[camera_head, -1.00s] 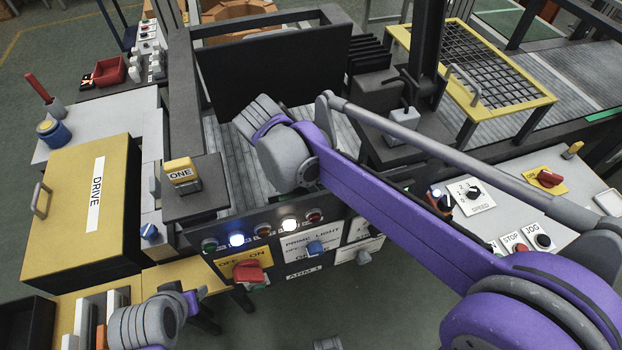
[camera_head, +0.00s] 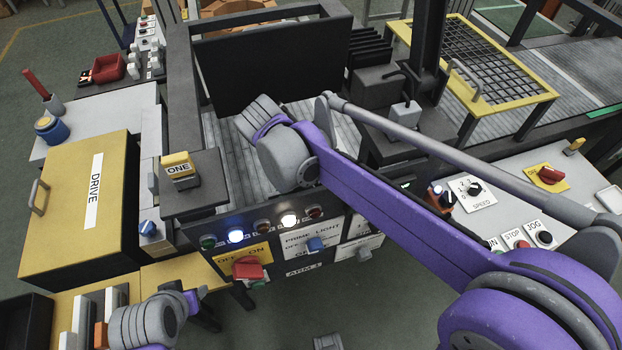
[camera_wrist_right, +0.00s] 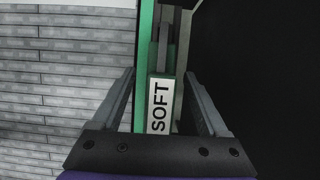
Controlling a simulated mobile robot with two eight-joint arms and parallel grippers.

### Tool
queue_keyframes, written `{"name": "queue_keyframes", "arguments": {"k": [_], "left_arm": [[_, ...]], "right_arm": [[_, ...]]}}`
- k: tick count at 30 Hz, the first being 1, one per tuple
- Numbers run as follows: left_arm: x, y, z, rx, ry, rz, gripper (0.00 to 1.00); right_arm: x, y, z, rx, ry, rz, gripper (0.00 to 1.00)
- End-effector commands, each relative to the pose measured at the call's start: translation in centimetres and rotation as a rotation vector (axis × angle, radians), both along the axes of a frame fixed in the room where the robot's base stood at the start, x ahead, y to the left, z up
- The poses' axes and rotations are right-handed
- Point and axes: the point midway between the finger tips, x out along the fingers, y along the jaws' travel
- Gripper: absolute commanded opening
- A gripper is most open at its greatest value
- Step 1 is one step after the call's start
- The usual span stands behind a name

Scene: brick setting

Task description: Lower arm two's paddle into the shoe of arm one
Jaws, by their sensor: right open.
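In the right wrist view my right gripper (camera_wrist_right: 160,76) is open, its two fingers on either side of a green upright piece (camera_wrist_right: 146,60) and a pale block (camera_wrist_right: 160,105) marked SOFT. Both lie between the fingers, and I cannot tell whether the fingers touch them. I cannot identify the paddle or the shoe for certain. In the head view the purple right arm reaches over the grey slatted bed, and its own wrist hides the gripper. A yellow block (camera_head: 180,167) marked ONE sits on a dark post. My left wrist is at the lower left; its fingers are not clear.
A dark upright panel (camera_head: 275,68) stands behind the slatted bed (camera_head: 232,165). The control front has a red knob (camera_head: 247,267) and lit lamps. A yellow DRIVE box (camera_head: 75,205) is at left. A yellow-framed grid (camera_head: 475,65) and a SPEED panel (camera_head: 470,198) are at right.

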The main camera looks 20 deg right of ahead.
Motion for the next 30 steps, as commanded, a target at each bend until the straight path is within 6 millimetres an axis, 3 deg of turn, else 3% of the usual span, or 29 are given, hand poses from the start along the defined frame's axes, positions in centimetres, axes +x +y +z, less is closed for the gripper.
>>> {"name": "queue_keyframes", "arguments": {"k": [5, 19, 30], "left_arm": [[0.0, 0.0, 0.1, 0.0, 0.0, 0.0, 0.5], [0.2, 0.0, 0.7, 0.0, -0.003, 0.0, 0.5], [0.2, 0.0, 0.8, 0.0, -0.004, 0.0, 0.5]], "right_arm": [[0.0, 0.4, 0.9, 0.0, 0.0, 0.002, 0.77], [-0.1, 3.6, 8.8, 0.0, -0.001, 0.001, 0.77], [-0.1, 4.1, 10.0, 0.0, 0.0, 0.0, 0.77]]}}
